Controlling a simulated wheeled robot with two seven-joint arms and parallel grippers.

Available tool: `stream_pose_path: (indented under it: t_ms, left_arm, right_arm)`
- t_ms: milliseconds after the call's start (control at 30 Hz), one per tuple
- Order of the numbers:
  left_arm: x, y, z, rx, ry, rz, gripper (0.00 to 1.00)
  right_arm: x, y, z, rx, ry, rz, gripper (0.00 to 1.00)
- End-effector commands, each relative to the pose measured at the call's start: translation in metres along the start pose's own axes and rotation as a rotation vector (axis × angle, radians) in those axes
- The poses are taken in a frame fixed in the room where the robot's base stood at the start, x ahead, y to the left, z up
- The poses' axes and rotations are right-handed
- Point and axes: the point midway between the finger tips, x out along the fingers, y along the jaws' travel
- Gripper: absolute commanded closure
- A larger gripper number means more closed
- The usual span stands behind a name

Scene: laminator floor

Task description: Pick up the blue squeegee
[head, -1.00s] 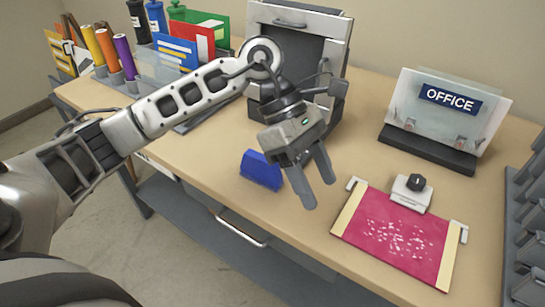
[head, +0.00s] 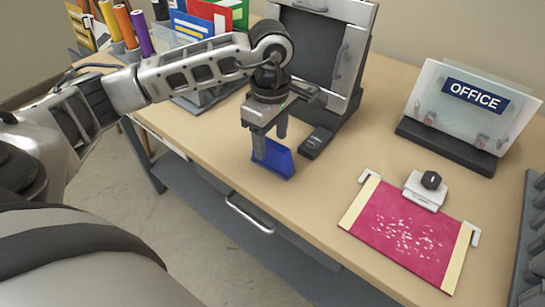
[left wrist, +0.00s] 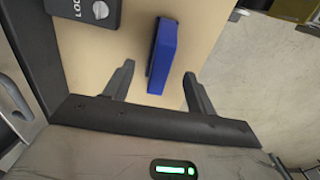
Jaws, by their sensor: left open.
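The blue squeegee (head: 277,160) stands on the tan table near its front edge, in front of the grey machine. My left gripper (head: 270,139) is above it, pointing down, with its fingers apart and partly covering the squeegee's top. In the left wrist view the squeegee (left wrist: 163,52) lies between the two fingertips of the left gripper (left wrist: 159,69), with a gap visible on each side. It is not gripped. My right gripper is in neither view.
The grey machine (head: 312,45) stands close behind the gripper. A pink sheet (head: 408,228) in a clamp lies to the right. An OFFICE sign (head: 473,95) stands behind it. A dark rack (head: 533,250) is at the right edge. Colored rolls and folders fill the back left.

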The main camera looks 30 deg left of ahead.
Motion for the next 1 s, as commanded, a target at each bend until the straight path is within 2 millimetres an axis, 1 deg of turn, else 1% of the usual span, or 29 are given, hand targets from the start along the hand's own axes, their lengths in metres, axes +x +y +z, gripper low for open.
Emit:
stream_pose_path:
  t_ms: [100, 233, 300, 400, 500, 667, 767, 800, 867, 1000]
  left_arm:
    - [0.009, 0.000, 0.001, 0.000, -0.001, -0.004, 0.44]
    - [0.028, -0.001, 0.004, 0.000, -0.002, -0.006, 0.44]
    - [0.040, 0.000, 0.004, -0.001, -0.002, -0.004, 0.44]
    - [0.049, 0.000, 0.003, 0.000, -0.001, -0.003, 0.44]
    - [0.053, 0.001, 0.003, 0.000, -0.001, 0.000, 0.44]
    - [0.053, 0.001, 0.003, 0.000, -0.001, 0.000, 0.44]
    - [0.053, 0.001, 0.004, 0.000, -0.002, 0.000, 0.69]
    - [0.053, 0.001, 0.004, 0.000, -0.002, 0.000, 0.80]
    - [0.053, 0.001, 0.004, 0.000, -0.002, 0.000, 0.95]
    - [0.052, 0.001, 0.004, 0.000, -0.002, 0.001, 0.95]
  right_arm:
    - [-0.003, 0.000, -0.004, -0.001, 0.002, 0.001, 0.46]
    - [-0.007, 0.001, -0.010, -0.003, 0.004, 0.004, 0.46]
    - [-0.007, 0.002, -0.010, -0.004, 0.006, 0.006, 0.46]
    - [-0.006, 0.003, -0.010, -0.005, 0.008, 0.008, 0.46]
    - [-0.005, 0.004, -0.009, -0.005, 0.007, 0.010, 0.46]
    - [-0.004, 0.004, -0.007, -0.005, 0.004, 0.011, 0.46]
    - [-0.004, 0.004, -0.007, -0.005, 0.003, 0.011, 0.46]
    - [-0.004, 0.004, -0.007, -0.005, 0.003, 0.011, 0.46]
    - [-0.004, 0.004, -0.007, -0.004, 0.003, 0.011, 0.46]
    - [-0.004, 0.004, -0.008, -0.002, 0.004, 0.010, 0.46]
